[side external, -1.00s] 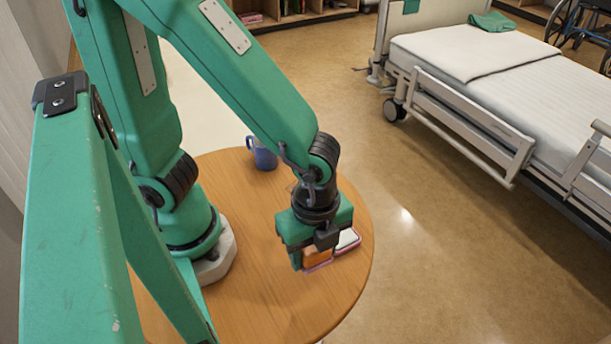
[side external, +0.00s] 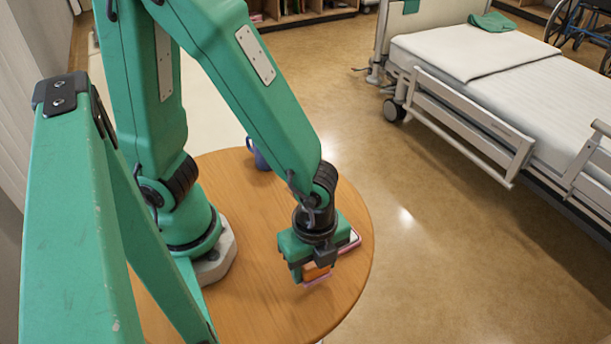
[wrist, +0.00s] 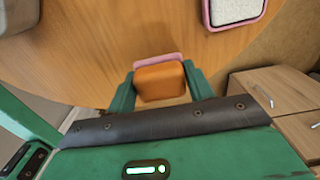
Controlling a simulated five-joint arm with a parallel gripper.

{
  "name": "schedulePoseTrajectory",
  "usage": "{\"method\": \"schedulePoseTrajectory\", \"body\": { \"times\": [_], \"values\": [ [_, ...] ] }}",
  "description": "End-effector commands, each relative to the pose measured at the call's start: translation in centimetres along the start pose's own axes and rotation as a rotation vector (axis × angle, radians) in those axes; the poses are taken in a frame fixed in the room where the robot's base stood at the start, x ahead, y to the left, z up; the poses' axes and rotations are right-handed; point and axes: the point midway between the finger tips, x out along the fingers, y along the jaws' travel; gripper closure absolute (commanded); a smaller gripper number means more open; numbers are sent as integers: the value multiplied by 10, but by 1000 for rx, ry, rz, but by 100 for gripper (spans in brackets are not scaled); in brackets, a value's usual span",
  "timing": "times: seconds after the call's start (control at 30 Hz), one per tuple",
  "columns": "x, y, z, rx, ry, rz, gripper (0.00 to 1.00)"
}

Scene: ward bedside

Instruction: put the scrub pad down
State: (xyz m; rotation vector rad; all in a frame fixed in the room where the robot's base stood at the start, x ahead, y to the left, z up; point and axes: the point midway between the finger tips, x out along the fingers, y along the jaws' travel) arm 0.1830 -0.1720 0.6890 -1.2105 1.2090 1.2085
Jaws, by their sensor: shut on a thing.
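The scrub pad (side external: 315,271) is a small orange block with a pink layer along its edge. My gripper (side external: 312,268) is shut on it and points down near the table's right side. In the wrist view the pad (wrist: 162,82) sits between the two green fingers, with its pink edge on the far side. The pad is at or just above the wooden table (side external: 270,305); I cannot tell whether it touches. Part of the pad is hidden by my gripper in the side view.
A flat pink-rimmed thing with a pale top (wrist: 236,10) lies on the table beyond the pad; it also shows behind my gripper (side external: 351,240). A blue mug (side external: 258,157) stands at the back, partly hidden by my arm. The table's front is bare. A bed (side external: 500,90) stands beyond.

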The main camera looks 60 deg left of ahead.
Motion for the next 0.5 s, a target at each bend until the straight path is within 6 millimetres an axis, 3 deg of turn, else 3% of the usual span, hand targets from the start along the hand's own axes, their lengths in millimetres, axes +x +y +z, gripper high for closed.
{"method": "schedulePoseTrajectory", "body": {
  "times": [0.5],
  "values": [
    [33,1,1,0,-2,2,77]
  ]
}}
